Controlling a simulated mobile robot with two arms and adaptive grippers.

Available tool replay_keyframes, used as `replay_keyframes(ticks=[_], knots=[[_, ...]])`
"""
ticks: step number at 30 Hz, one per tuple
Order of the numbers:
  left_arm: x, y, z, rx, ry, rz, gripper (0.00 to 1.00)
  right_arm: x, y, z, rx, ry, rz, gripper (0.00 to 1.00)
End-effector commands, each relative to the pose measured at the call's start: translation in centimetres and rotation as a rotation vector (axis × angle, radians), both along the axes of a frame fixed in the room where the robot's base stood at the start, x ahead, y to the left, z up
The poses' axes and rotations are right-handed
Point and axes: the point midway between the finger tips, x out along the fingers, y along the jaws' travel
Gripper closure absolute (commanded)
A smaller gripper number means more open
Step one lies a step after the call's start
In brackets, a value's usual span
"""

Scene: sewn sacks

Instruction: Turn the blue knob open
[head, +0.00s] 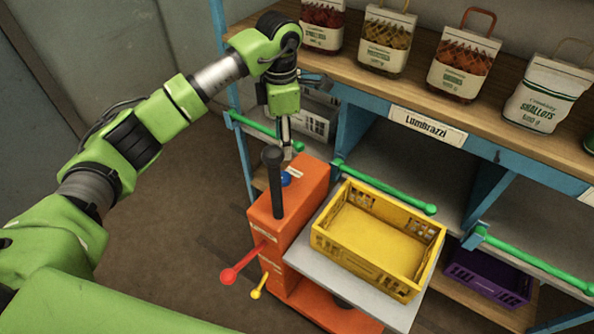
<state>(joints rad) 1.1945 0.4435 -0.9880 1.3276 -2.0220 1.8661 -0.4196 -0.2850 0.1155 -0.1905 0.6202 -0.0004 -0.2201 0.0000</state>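The blue knob (286,179) sits on top of the orange machine (290,212), just behind a tall dark post and partly hidden by it. My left arm comes in from the left. Its gripper (287,145) points down above and slightly behind the knob, with a small gap seeming to show between them. Its fingers are narrow and seen nearly edge-on, so I cannot tell whether they are open or shut. I see nothing held in it. My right gripper is not in view.
The dark post (273,182) stands close to the knob. A red-tipped lever (230,275) and a yellow-tipped lever (257,293) stick out in front. A yellow crate (378,240) rests on the grey platform at right. Shelves with sacks (465,62) and green rails (385,188) lie behind.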

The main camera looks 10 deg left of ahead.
Motion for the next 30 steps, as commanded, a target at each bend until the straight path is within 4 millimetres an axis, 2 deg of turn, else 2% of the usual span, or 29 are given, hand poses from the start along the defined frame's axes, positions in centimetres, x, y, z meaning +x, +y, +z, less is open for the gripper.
replay_keyframes(ticks=[4, 8, 11, 18, 24, 30], knots=[[-0.2, -0.1, -2.5, -0.002, 0.007, 0.001, 0.55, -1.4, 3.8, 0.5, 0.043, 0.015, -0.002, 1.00], [-0.2, -0.1, -5.4, -0.003, 0.007, 0.001, 0.55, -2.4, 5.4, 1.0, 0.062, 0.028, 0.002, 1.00], [-0.2, -0.1, -7.5, -0.004, 0.006, 0.001, 0.55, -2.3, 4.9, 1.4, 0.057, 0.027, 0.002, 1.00], [-0.1, -0.1, -11.5, -0.005, 0.004, 0.002, 0.55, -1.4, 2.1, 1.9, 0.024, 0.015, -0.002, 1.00], [0.0, 0.0, -12.9, -0.004, 0.001, 0.002, 0.55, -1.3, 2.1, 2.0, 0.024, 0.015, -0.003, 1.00], [0.0, 0.0, -13.0, -0.004, 0.001, 0.001, 0.55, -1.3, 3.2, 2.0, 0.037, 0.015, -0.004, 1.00]])
